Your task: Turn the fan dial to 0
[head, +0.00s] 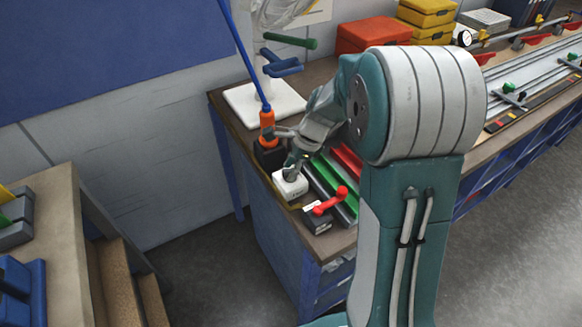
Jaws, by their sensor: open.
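A small white box (288,188) sits near the left front corner of the workbench and may be the fan control. Its top is partly covered by my gripper, so I cannot make out the dial, its marks or its setting. My gripper (283,152) is open, with one finger reaching down over the box and the other pointing left near an orange fitting. I cannot tell whether the lower finger touches the box or a dial on it.
An orange fitting (267,122) on a black base carries a tall blue rod (243,55) close to my gripper's left. A black box with a red lever (331,201) stands in front right. Green and red rails lie beside the white box. A white plate (240,102) lies behind.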

